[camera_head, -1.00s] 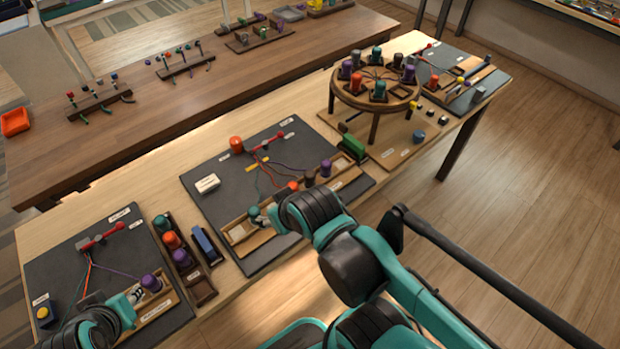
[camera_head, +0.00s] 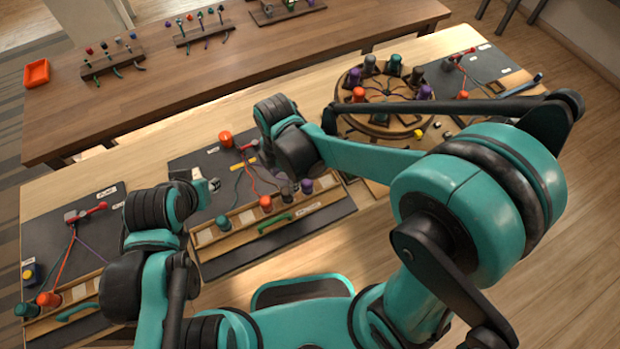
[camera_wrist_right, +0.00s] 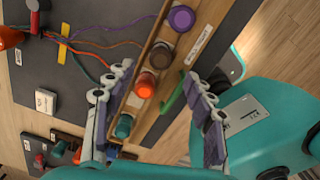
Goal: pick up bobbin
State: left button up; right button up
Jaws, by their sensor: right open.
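The wooden bobbin rack holds a teal bobbin (camera_head: 223,222), an orange bobbin (camera_head: 266,203), a brown bobbin and a purple bobbin (camera_head: 307,186) in a row. In the right wrist view, the teal (camera_wrist_right: 124,125), orange (camera_wrist_right: 146,84), brown (camera_wrist_right: 160,55) and purple (camera_wrist_right: 181,18) bobbins stand out clearly. My right gripper (camera_wrist_right: 156,72) is open and empty, with its fingers spread either side of the rack in that view. In the head view its own arm mostly hides it. My left gripper (camera_head: 211,184) is left of the rack; its jaw opening is unclear.
A green handle (camera_head: 275,223) lies along the rack's near side. Another orange bobbin (camera_head: 226,138) and coloured cords lie on the dark mat. A round braiding stand (camera_head: 385,98) with several bobbins is to the right. A left tray holds teal and orange bobbins (camera_head: 48,299).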

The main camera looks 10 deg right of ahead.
aim_at(286, 190)
notch_tip(286, 190, down, 3)
jog(key=shift+s+a+b, duration=0.1)
jog(key=shift+b, duration=0.5)
notch_tip(286, 190, down, 5)
jog(key=shift+r+b, duration=0.1)
jog(key=shift+b, duration=1.05)
grip_shut()
